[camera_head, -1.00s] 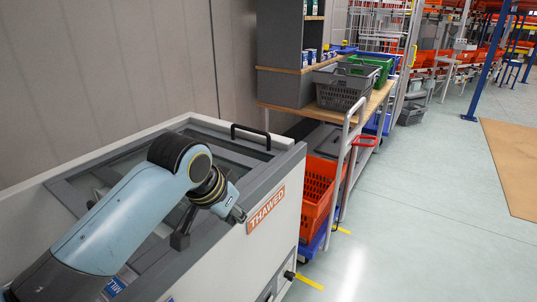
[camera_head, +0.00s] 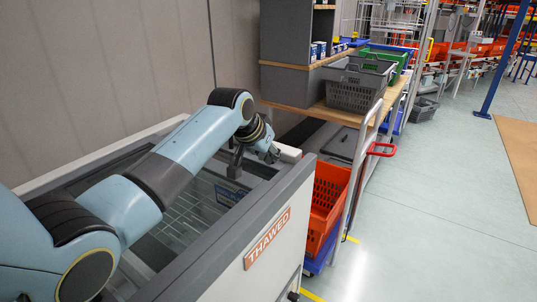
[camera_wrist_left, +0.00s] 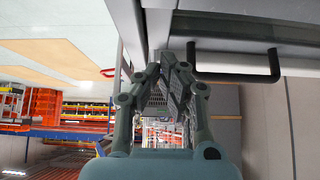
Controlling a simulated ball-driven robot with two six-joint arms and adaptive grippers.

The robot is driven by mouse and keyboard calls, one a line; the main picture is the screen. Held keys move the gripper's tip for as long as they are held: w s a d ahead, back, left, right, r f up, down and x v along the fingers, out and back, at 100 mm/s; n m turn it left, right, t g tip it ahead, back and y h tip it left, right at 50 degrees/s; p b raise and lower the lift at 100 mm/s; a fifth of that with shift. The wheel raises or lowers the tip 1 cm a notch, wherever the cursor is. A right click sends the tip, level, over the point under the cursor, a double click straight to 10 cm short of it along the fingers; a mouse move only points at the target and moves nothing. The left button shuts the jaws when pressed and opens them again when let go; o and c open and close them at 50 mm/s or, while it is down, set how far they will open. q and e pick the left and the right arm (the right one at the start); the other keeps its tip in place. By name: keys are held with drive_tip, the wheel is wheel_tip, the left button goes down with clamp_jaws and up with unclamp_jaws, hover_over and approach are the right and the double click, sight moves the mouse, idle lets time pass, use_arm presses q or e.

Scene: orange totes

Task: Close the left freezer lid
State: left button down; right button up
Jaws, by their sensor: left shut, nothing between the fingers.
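The grey-and-white chest freezer (camera_head: 262,226) fills the lower left of the head view and carries a THAWED sign. Its top shows a dark lid frame, with wire baskets (camera_head: 187,213) visible below. My arm covers part of the top, so the exact lid positions cannot be told. My left gripper (camera_head: 273,156) is over the far right end of the freezer. In the wrist view its fingers (camera_wrist_left: 170,68) are together and empty, close to the freezer edge. A black bar handle (camera_wrist_left: 240,78) is beside them, apart from the fingertips. My right gripper is not in view.
An orange crate (camera_head: 326,207) stands just right of the freezer. Beyond it is a wooden-topped bench (camera_head: 318,113) with a grey basket (camera_head: 356,92) and green crate. A wall is behind the freezer. The floor (camera_head: 430,220) to the right is clear.

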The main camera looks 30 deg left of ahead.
use_arm(q)
drive_tip(key=x, duration=0.4)
drive_tip(key=shift+b, duration=0.35)
drive_tip(key=x, duration=0.2)
drive_tip(key=shift+w+f+b, duration=0.2)
drive_tip(key=shift+f+b, duration=0.1)
drive_tip(key=shift+b, duration=0.1)
drive_tip(key=s+p, duration=0.1)
drive_tip(key=s, duration=0.1)
drive_tip(key=shift+s+a+r+p, duration=0.1)
drive_tip(key=shift+s+p, duration=0.2)
drive_tip(key=shift+s, duration=0.65)
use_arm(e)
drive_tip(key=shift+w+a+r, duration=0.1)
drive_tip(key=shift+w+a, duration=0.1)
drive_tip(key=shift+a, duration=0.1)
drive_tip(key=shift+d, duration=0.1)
